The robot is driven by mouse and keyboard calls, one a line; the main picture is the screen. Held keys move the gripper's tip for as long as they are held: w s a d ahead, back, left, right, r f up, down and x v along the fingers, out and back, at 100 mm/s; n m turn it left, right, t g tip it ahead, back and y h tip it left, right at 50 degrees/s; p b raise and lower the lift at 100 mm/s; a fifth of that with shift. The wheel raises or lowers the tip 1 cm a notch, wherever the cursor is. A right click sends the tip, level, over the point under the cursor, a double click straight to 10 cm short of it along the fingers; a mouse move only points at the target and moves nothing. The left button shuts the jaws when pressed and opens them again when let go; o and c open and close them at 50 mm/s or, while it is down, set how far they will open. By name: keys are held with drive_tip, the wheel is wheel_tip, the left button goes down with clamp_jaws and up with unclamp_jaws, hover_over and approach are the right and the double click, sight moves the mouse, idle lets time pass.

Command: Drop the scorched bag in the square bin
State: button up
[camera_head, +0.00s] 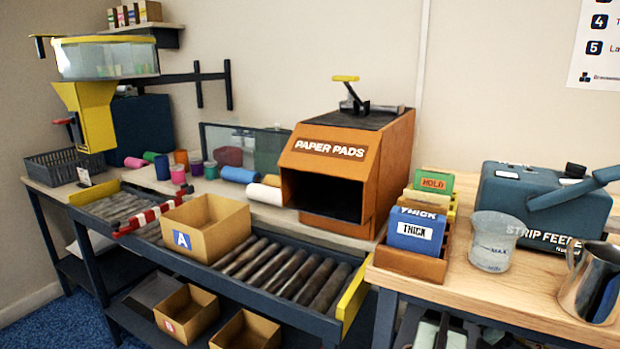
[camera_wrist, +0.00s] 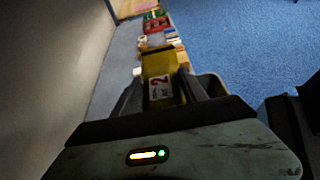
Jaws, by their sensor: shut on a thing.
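In the wrist view my gripper (camera_wrist: 163,88) is shut on a yellow bag-like thing (camera_wrist: 158,63) with a white label bearing a red mark like a 2. Its lower part is hidden between the fingers, and I cannot tell whether it is scorched. A grey rim (camera_wrist: 213,85), perhaps of a bin, shows just beyond and beside the fingers; its shape is mostly hidden. My gripper does not show in the head view, and no square bin can be made out there.
In the head view a roller bench holds an open carton marked A (camera_head: 205,229). Behind it stands the orange PAPER PADS box (camera_head: 345,165). On the right bench are a clear beaker (camera_head: 491,242) and a metal jug (camera_head: 592,285). Blue carpet (camera_wrist: 240,45) is clear in the wrist view.

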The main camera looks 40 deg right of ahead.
wheel_tip(320, 180, down, 6)
drive_tip(key=b, duration=0.6)
drive_tip(key=shift+w, duration=0.3)
drive_tip(key=o, duration=1.5)
drive_tip(key=shift+r, duration=0.1)
